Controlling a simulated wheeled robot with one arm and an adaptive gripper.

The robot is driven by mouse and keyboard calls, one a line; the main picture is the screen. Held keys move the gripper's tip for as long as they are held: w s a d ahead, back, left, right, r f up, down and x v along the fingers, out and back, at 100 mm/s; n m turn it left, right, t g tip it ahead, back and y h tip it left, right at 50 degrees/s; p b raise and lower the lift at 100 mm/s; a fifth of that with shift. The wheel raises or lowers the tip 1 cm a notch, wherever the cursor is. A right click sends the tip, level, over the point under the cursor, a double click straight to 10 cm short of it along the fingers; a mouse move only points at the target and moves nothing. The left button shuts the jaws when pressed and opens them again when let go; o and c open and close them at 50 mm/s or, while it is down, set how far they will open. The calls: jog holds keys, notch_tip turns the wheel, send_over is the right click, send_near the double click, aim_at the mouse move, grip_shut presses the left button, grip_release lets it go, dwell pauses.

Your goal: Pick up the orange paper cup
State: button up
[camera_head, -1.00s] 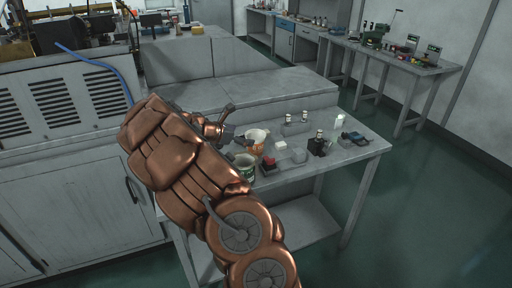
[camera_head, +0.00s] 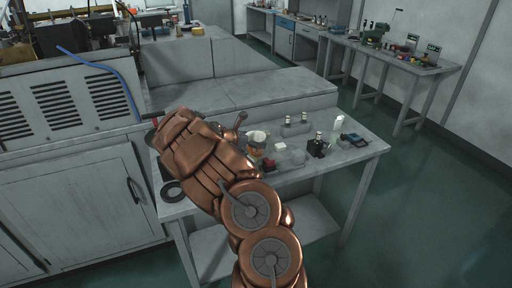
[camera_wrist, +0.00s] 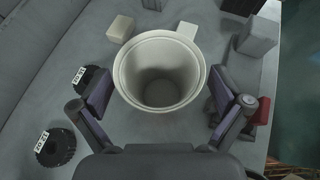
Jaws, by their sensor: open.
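A cup (camera_wrist: 160,72) with a pale rim and inside stands upright between the fingers of my gripper (camera_wrist: 162,95) in the wrist view. The fingers are open, one on each side, with a small gap to the cup. A pale tab sticks out at its upper right. Its outside colour is hidden there. In the head view, the orange paper cup (camera_head: 257,139) shows a white rim and a bit of orange side on the small table, right beside the end of my arm. My fingers are mostly hidden in that view.
A red item (camera_wrist: 262,110) is close by the right finger. A white block (camera_wrist: 120,29) and a grey block (camera_wrist: 258,36) stand beyond the cup.

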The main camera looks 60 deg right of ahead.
jog(key=shift+s+d+f, duration=0.15)
jog(key=shift+d+f, duration=0.2)
jog(key=shift+d, duration=0.25)
jog(key=shift+c, duration=0.4)
jog(key=c, duration=0.7)
jog(key=shift+r, duration=0.1)
jog(key=shift+c, duration=0.2)
